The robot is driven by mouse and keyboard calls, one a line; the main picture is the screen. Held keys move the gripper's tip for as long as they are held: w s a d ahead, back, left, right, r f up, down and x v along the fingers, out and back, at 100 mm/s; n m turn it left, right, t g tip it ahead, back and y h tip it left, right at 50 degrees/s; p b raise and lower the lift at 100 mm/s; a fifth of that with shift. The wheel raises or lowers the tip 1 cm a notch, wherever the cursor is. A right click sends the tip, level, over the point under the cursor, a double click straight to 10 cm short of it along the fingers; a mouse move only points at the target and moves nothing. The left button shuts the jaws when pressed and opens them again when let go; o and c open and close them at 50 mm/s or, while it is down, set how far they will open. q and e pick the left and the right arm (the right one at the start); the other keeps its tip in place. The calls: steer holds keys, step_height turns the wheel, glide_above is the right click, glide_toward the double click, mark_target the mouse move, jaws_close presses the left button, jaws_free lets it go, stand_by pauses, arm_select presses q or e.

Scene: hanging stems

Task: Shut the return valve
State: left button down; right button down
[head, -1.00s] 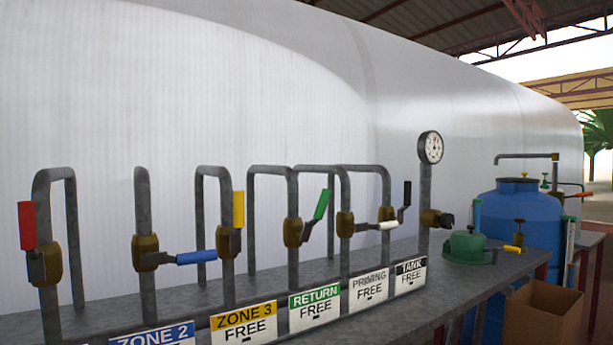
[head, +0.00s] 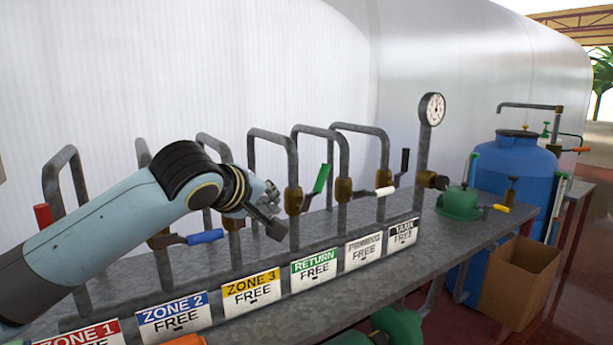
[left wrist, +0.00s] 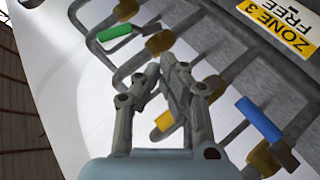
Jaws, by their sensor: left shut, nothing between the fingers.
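The return valve has a green handle (head: 321,178) slanting up and to the right from its brass body (head: 293,200). It stands above the green RETURN sign (head: 314,268), which reads FREE. In the left wrist view the green handle (left wrist: 115,33) is at the upper left, beyond the fingers. My left gripper (head: 270,210) is just left of the return valve in the head view, in front of the zone 3 pipe. In the left wrist view its fingers (left wrist: 165,68) are shut and empty, apart from the green handle. My right gripper is not in view.
The blue handle (head: 205,237) is under my left arm; the yellow handle (left wrist: 165,121) lies close to the fingers in the wrist view. White (head: 385,191) and black (head: 405,160) handles stand right of the return valve. A gauge (head: 432,109) rises farther right.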

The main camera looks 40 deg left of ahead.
arm_select(q)
steer(key=w+a+r+n+t, duration=0.1)
steer(key=w+a+r+n, duration=0.1)
steer(key=r, duration=0.4)
steer(key=shift+w+a+r+n+t, duration=0.3)
steer(key=shift+w+a+n+t, duration=0.1)
steer(key=shift+w+n, duration=0.4)
steer(key=shift+w, duration=0.1)
steer(key=p, duration=0.1)
glide_above(316, 186)
steer(key=s+a, duration=0.4)
steer(key=s, duration=0.1)
step_height(316, 186, down, 3)
steer(key=w, duration=0.1)
steer(key=w+d+f, duration=0.1)
steer(key=w+d+p, duration=0.1)
steer(key=shift+w+d+f, duration=0.15)
steer(key=shift+d+f, duration=0.1)
steer(key=shift+f, duration=0.15)
steer(key=shift+w+r, duration=0.1)
